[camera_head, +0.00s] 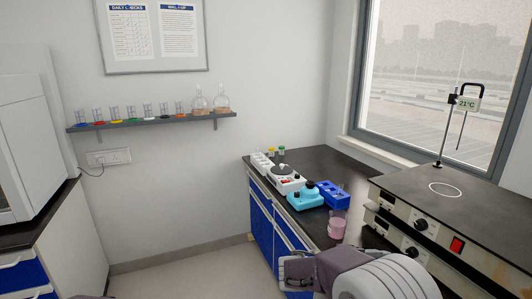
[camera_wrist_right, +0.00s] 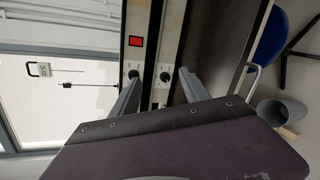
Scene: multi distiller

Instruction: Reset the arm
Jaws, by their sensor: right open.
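My right arm (camera_head: 385,275) reaches in from the bottom right of the head view, in front of the dark bench. Its gripper body shows low in that view, and its fingertips are hard to make out there. In the right wrist view my right gripper (camera_wrist_right: 160,88) shows two grey fingers spread well apart with nothing between them. Behind them are the device fronts with knobs and a red switch (camera_wrist_right: 136,41). My left gripper does not show in either view.
The dark bench (camera_head: 322,160) holds a white device (camera_head: 286,180), a cyan device (camera_head: 305,197), a blue rack (camera_head: 333,194) and a beaker of pink liquid (camera_head: 337,228). Heating units (camera_head: 455,205) stand at right. A blue stool (camera_wrist_right: 270,40) and grey bin (camera_wrist_right: 280,114) show in the wrist view.

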